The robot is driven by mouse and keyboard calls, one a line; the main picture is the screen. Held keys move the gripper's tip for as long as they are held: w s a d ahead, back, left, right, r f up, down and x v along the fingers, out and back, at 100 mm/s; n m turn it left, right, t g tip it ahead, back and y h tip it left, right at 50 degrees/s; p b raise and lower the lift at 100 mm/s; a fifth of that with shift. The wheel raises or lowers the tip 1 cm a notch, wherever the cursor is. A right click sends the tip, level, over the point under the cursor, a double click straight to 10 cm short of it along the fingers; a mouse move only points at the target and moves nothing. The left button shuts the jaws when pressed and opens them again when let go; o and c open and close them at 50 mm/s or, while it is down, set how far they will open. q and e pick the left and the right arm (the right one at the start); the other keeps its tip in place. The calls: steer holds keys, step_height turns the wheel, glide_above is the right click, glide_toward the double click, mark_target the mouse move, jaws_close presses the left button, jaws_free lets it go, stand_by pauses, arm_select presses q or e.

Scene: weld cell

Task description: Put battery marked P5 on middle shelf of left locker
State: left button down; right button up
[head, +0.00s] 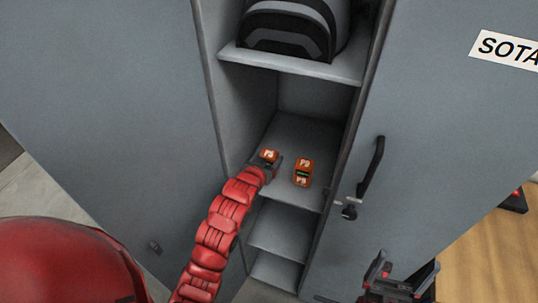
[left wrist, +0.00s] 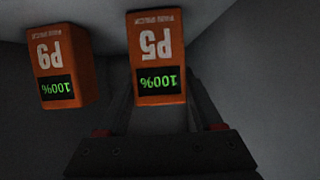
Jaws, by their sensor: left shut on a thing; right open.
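An orange battery marked P5 (head: 269,155) is in my left gripper (head: 270,166), inside the open locker at the left side of the middle shelf (head: 287,128). In the left wrist view the P5 battery (left wrist: 157,55) sits between the two fingers of my left gripper (left wrist: 160,95), its 100% display lit green. I cannot tell whether its base touches the shelf. A second orange battery, marked P9 (head: 304,166), stands on the shelf just to the right; it also shows in the left wrist view (left wrist: 62,65). My right gripper (head: 392,277) is open and empty, low in front of the right door.
A dark grey bag-like item (head: 290,30) rests on the upper shelf (head: 300,64). Lower shelves (head: 283,232) look empty. A door (head: 100,90) is at the left. The closed right door has a black handle (head: 372,168) and a partly visible "SOTA" label (head: 508,48).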

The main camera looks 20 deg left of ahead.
arm_select(q)
steer(key=shift+w+f, duration=0.1)
steer(key=shift+c, duration=0.2)
jaws_free()
